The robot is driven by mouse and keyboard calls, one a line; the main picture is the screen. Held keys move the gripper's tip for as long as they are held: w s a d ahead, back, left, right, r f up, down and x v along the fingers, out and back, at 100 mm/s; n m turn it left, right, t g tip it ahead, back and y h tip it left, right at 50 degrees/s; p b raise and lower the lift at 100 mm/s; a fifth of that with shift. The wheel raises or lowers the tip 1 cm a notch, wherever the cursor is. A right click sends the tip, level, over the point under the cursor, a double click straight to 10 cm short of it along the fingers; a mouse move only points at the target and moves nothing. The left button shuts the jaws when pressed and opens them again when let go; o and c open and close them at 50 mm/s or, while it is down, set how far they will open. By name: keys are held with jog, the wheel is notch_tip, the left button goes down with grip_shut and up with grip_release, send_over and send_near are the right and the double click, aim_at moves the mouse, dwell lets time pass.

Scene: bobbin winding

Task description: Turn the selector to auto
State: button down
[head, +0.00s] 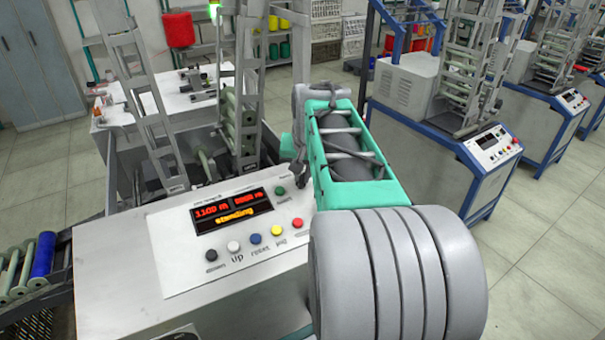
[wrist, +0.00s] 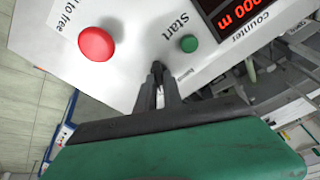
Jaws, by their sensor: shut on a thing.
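The control panel (head: 185,270) is a white sloped plate on the machine. My gripper (head: 298,180) reaches down to the panel's right side, right of the green start button (head: 280,190). In the wrist view my gripper (wrist: 157,76) has its narrow fingers together on the small dark selector knob (wrist: 157,67). The knob is mostly hidden by the fingertips, so I cannot tell which way it points. A small label (wrist: 185,75) beside it is too small to read. The green start button (wrist: 189,43) and a large red button (wrist: 96,44) are near the fingertips.
The lit display (head: 230,210) reads "standing". Black, white, blue, yellow and red buttons (head: 298,222) line the panel's front. Metal frames (head: 140,100) rise behind it. A blue bobbin (head: 43,254) lies at left. Similar blue-framed machines (head: 480,150) stand at right, with open floor between.

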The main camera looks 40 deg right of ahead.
dwell(0.3)
jog(key=c, duration=1.5)
grip_release()
jog(key=v, duration=0.7)
jog(key=shift+s+r+b, duration=0.15)
jog(key=shift+r+b, duration=0.15)
jog(key=shift+r, duration=0.05)
